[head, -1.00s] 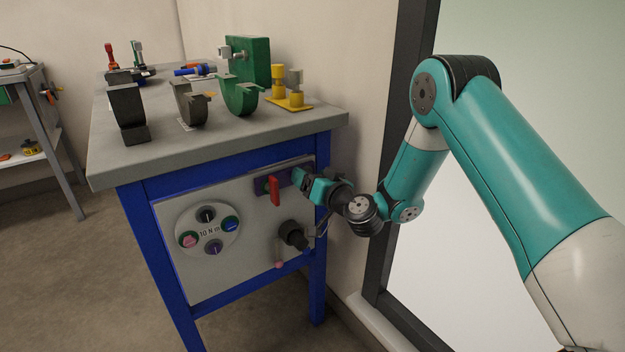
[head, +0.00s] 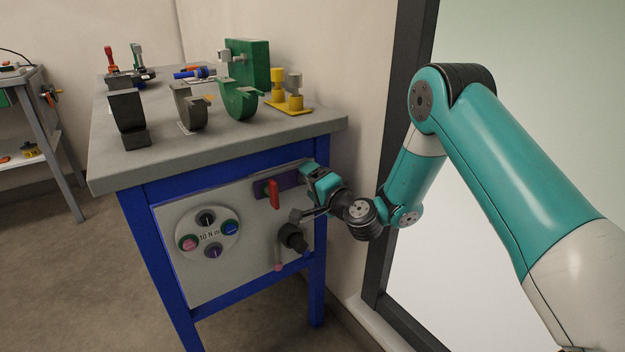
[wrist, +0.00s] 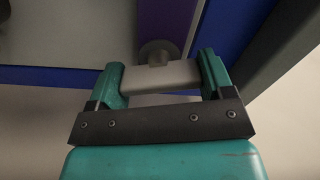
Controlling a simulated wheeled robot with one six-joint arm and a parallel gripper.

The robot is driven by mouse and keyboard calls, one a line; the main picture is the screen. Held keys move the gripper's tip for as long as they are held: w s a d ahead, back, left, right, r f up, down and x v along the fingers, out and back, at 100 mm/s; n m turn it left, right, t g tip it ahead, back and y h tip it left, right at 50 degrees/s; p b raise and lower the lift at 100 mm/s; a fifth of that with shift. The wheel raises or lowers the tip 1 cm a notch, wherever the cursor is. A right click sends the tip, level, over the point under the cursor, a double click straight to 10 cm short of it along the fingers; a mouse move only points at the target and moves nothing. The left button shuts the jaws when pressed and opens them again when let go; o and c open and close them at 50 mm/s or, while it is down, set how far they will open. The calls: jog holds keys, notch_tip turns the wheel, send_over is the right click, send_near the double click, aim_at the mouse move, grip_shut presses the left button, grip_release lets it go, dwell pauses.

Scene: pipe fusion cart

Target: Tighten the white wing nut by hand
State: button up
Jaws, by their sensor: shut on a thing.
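The white wing nut (wrist: 165,76) shows in the wrist view as a pale bar lying across between the two green fingers of my gripper (wrist: 162,77). Both fingers touch its ends, so the gripper is shut on it. A round brownish stud or washer (wrist: 152,47) sits just behind the nut, on a purple plate (wrist: 166,22). In the head view my gripper (head: 309,172) is at the right end of the purple plate on the cart's front panel. The gripper hides the nut there.
A red lever (head: 273,194) hangs just left of my gripper. A black knob (head: 293,238) sticks out below it. A round dial plate (head: 208,230) is further left. The blue cart leg and wall stand close on the right.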

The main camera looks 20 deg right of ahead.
jog(key=shift+d+m, duration=0.1)
jog(key=shift+m, duration=1.2)
jog(key=shift+f, duration=0.1)
